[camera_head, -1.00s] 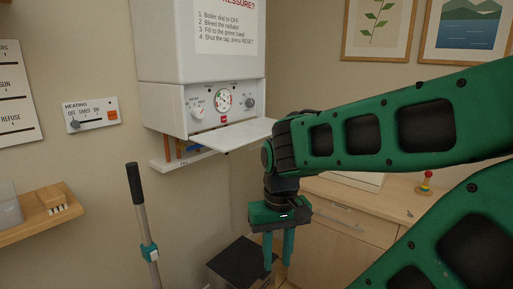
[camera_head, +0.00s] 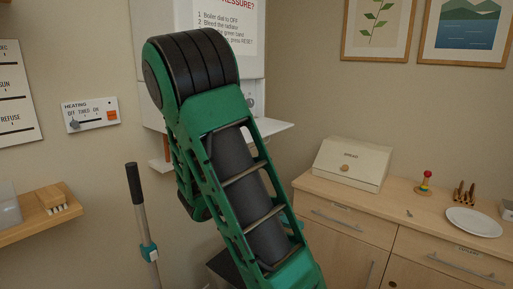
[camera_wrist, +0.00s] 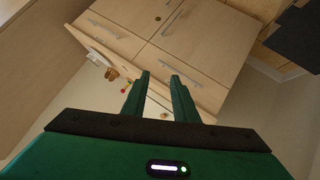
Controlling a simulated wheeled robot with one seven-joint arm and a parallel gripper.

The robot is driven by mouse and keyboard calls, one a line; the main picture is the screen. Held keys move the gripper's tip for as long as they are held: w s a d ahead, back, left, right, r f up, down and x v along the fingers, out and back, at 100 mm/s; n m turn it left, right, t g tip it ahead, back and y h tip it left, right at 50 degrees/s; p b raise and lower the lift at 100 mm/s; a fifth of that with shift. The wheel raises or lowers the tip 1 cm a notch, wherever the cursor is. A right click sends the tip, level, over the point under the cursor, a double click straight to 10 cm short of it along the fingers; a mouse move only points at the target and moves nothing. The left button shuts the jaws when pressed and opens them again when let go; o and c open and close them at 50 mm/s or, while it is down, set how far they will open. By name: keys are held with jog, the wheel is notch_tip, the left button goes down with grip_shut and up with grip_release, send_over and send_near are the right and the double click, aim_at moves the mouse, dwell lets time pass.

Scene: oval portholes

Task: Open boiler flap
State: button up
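The white boiler (camera_head: 262,30) hangs on the wall in the head view, mostly hidden behind my green arm. Its flap (camera_head: 275,131) is folded down and sticks out level below the boiler front; only its right part shows. The control panel and dials are almost wholly hidden by my arm. My gripper (camera_wrist: 160,88) shows in the wrist view, with its two green fingers apart and nothing between them. It points toward the wooden drawers, away from the boiler. In the head view my gripper is hidden behind the arm.
A wooden cabinet (camera_head: 340,215) stands right, bearing a bread box (camera_head: 348,165), a stacking toy (camera_head: 426,183) and a white plate (camera_head: 474,221). A heating switch panel (camera_head: 90,114) is on the left wall.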

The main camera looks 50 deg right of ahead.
jog(key=w+a+r+n+t+h, duration=0.1)
jog(key=w+a+r+t+h, duration=0.1)
jog(key=w+r+t+h, duration=0.4)
jog(key=w+a+r+n+t+h, duration=0.1)
jog(key=w+a+r+t+h, duration=0.15)
jog(key=w+r+h, duration=0.6)
jog(key=w+d+r, duration=0.1)
jog(key=d+r, duration=0.1)
jog(key=d, duration=0.1)
jog(key=w+d+r+y, duration=0.1)
jog(key=w+d, duration=0.1)
jog(key=d, duration=0.1)
jog(key=w+d+r+y, duration=0.1)
jog(key=d+r, duration=0.1)
jog(key=d, duration=0.1)
jog(key=shift+w+d+r+g+y, duration=0.15)
jog(key=shift+d+r+g+y, duration=0.1)
jog(key=shift+r+g, duration=0.1)
grip_shut()
jog(key=shift+w+a, duration=0.1)
jog(key=shift+w, duration=0.15)
